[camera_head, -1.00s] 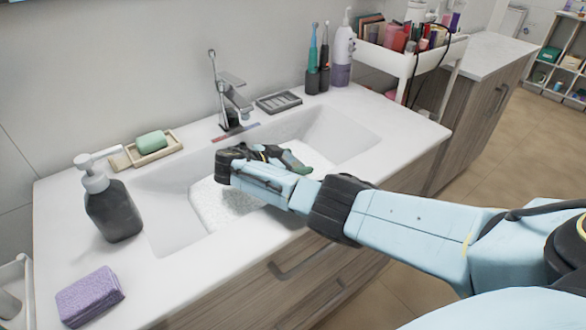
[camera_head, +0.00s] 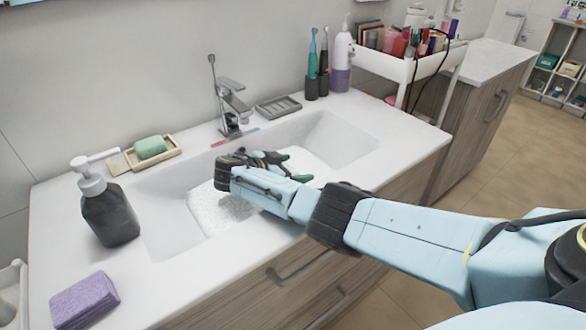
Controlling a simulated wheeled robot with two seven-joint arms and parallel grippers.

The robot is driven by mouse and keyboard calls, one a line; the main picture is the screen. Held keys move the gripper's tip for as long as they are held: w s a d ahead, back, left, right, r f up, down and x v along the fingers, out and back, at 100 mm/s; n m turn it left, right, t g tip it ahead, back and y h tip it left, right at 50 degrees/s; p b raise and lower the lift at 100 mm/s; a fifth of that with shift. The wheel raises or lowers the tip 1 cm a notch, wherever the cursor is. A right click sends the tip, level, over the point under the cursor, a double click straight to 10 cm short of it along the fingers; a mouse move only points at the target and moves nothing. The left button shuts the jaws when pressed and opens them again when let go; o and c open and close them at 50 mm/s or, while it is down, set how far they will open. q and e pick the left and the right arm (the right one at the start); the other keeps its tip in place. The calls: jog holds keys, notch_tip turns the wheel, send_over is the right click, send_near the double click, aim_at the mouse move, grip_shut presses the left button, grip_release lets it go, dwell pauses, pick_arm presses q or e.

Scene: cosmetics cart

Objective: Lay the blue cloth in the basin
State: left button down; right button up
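The basin (camera_head: 163,228) is a white rectangular sink set in the counter. A white, textured cloth (camera_head: 213,212) lies in it, partly hidden by my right gripper and arm. I see no blue cloth; the cloth in the basin looks white. My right gripper (camera_head: 262,163) is over the basin, above the white cloth. Its fingers are dark and seen from the side, so I cannot tell whether they are open or touch the cloth. My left gripper is out of view.
A faucet (camera_head: 230,105) stands behind the basin. A dark soap dispenser (camera_head: 109,216) and a purple folded cloth or sponge (camera_head: 85,300) are on the left counter. A green soap (camera_head: 150,147) sits in a dish. A white cart (camera_head: 398,68) with cosmetics stands at the right.

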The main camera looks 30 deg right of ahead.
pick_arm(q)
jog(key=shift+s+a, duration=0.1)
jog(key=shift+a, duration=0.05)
pick_arm(e)
jog(key=shift+o, duration=1.3)
jog(key=shift+s+f, duration=0.25)
jog(key=shift+f, duration=0.15)
jog(key=shift+w+r+p, duration=0.1)
jog(key=shift+r+p, duration=0.2)
jog(key=shift+p, duration=0.05)
jog(key=shift+r+p+v, duration=0.25)
jog(key=shift+p+v, duration=0.2)
jog(key=shift+v, duration=0.65)
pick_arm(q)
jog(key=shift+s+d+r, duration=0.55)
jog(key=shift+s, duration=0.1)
pick_arm(e)
jog(key=v, duration=1)
jog(key=shift+w, duration=0.15)
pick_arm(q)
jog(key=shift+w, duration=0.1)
pick_arm(e)
jog(key=shift+r, duration=0.15)
